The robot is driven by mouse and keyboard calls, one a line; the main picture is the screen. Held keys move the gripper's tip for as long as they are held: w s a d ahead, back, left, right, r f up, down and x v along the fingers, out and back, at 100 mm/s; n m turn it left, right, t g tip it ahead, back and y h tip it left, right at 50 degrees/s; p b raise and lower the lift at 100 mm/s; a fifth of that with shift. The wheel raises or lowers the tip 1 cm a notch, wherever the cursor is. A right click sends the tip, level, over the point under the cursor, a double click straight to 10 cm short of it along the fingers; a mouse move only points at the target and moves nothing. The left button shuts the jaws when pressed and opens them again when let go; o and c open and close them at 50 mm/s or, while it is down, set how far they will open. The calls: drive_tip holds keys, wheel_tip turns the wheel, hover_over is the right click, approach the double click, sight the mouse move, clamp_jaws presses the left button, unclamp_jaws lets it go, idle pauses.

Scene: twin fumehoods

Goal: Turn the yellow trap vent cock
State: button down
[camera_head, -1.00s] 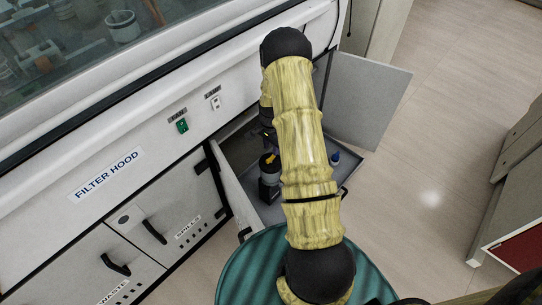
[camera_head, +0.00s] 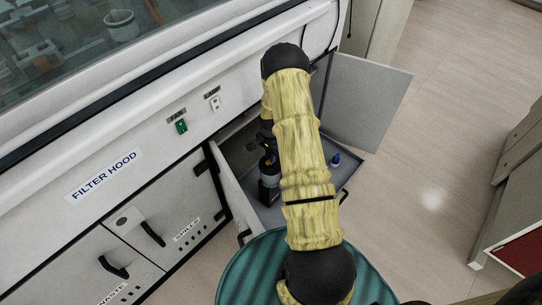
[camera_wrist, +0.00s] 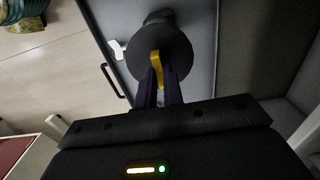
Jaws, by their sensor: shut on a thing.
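The yellow vent cock (camera_wrist: 156,62) sits on top of a round dark trap (camera_wrist: 178,45) in the wrist view. My gripper (camera_wrist: 158,85) is shut on the yellow cock, with a finger on either side of its lower part. In the head view the dark trap (camera_head: 269,178) stands in the pulled-out tray (camera_head: 300,205) below the filter hood.
An open cabinet door (camera_head: 366,100) stands right of the tray. A small blue-capped bottle (camera_head: 336,160) is at the tray's right side. The tray's black handle (camera_wrist: 112,80) shows in the wrist view. Open floor lies to the right.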

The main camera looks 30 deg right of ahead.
drive_tip(key=shift+n, duration=0.3)
drive_tip(key=n+p, duration=0.2)
drive_tip(key=n, duration=0.1)
drive_tip(key=shift+r, duration=0.1)
drive_tip(key=n+p, duration=0.1)
drive_tip(key=n, duration=0.3)
drive_tip(key=shift+n, duration=0.4)
drive_tip(key=n+p, duration=0.1)
drive_tip(key=n, duration=0.3)
drive_tip(key=shift+a+n, duration=0.1)
drive_tip(key=shift+n, duration=0.2)
drive_tip(key=shift+w+n+p, duration=0.1)
drive_tip(key=shift+n+p, duration=0.5)
drive_tip(key=shift+n, duration=1.3)
drive_tip(key=c, duration=1.5)
unclamp_jaws()
